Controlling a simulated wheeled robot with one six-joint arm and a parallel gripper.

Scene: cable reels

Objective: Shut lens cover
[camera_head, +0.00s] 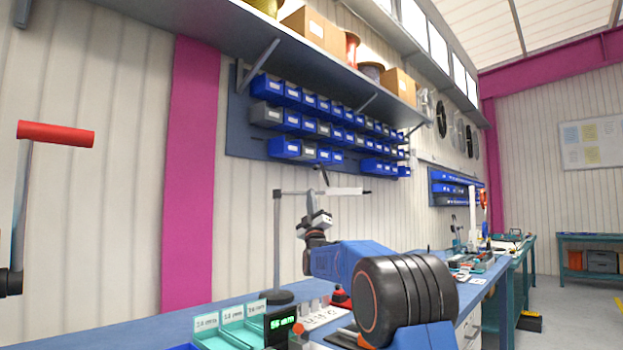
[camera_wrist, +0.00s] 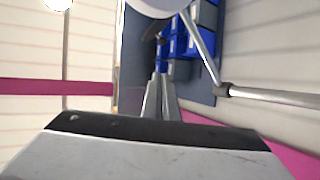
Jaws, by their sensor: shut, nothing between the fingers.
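A magnifier lamp (camera_head: 348,191) with a pale, flat head sits on a thin arm and an upright post over the bench in the head view. A small dark piece (camera_head: 321,175) rises at a slant above its head; I cannot tell if it is the lens cover or part of my gripper. In the wrist view a pale round part (camera_wrist: 158,6) is cut off by the top edge, with a small dark piece just below it. My gripper (camera_wrist: 160,74) is shut and empty, its fingertips below that round part. Contact cannot be told.
The lamp's metal arm (camera_wrist: 272,97) crosses the right of the wrist view. The bench (camera_head: 225,309) carries teal bins (camera_head: 240,331), a green-lit display (camera_head: 281,324) and small parts. Blue wall bins (camera_head: 285,148) hang behind. A red-handled lever (camera_head: 56,134) stands at left.

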